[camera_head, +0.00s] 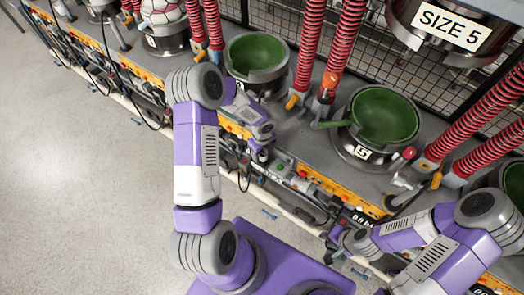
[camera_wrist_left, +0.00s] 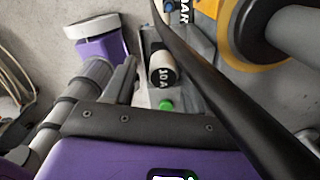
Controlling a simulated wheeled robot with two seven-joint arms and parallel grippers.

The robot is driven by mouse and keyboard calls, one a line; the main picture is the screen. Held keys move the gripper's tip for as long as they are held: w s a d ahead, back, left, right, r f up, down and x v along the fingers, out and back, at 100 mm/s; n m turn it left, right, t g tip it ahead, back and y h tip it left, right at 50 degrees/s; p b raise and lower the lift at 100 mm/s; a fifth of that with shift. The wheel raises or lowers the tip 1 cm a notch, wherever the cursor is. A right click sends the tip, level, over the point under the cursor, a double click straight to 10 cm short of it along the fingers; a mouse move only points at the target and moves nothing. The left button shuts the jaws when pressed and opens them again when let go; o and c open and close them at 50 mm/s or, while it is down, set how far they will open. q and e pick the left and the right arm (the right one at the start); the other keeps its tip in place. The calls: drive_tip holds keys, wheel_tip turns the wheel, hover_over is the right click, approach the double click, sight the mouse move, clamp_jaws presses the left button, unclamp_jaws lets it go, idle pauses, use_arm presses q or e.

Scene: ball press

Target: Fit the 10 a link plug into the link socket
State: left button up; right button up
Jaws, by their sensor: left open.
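My left gripper (camera_head: 258,150) is at the front edge of the bench, below the left green bowl. Its jaws are open; one dark finger shows just left of the plug in the wrist view, and I see no grip on the plug. My right gripper (camera_head: 345,240) is low at the bench's front edge, too small to tell its jaws. I cannot make out the link socket in either view.
A green button (camera_wrist_left: 166,104) is just below the plug. A thick black band crosses the wrist view diagonally. Green bowls (camera_head: 256,53) (camera_head: 385,115), red spring hoses (camera_head: 310,40) and a SIZE 5 machine (camera_head: 449,25) stand on the bench. Bare floor (camera_head: 75,180) lies left.

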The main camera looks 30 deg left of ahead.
use_arm(q)
drive_tip(key=shift+w+d, duration=0.1)
drive_tip(key=shift+w, duration=0.15)
drive_tip(key=shift+r, duration=0.25)
wheel_tip(320, 180, up, 6)
drive_tip(key=shift+r, duration=0.2)
drive_tip(key=shift+s+r, duration=0.15)
drive_tip(key=shift+r, duration=0.25)
